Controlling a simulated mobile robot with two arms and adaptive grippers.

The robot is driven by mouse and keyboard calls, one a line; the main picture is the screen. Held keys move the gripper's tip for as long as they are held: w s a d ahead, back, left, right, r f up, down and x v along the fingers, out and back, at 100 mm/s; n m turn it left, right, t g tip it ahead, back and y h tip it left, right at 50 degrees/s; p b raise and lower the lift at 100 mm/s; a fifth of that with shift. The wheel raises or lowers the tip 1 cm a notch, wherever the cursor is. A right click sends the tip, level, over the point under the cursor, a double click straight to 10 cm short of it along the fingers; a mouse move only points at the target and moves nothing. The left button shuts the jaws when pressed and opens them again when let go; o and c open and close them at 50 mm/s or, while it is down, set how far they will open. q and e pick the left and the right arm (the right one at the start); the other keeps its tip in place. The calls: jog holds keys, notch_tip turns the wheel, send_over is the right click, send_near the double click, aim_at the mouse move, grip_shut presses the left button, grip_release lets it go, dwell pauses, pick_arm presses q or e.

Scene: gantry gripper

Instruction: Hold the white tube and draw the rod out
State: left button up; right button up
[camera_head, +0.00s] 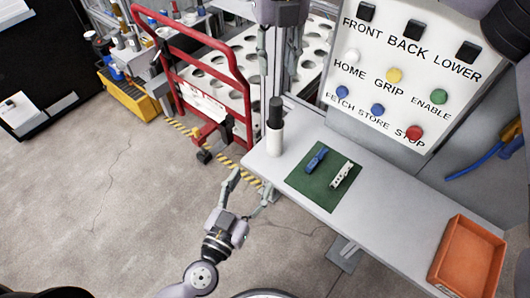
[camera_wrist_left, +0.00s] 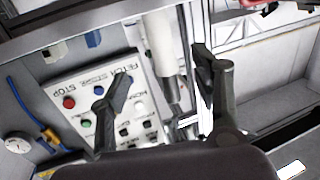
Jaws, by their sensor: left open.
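A white tube (camera_head: 275,141) stands upright on the grey bench, near its left end. A dark rod (camera_head: 275,112) sticks up from its top. My left gripper (camera_head: 248,187) is open and empty, left of and in front of the tube, apart from it. My right gripper is not seen.
A control panel (camera_head: 405,100) with coloured buttons stands behind the bench (camera_head: 290,182). A green mat (camera_head: 317,188) with a blue and a white piece lies right of the tube. An orange tray (camera_head: 468,255) is at far right. A red cart (camera_head: 215,55) stands behind.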

aim_at(272, 146)
pick_arm(q)
jog(key=x, duration=1.5)
jog(key=shift+d, duration=0.1)
jog(key=shift+c, duration=0.4)
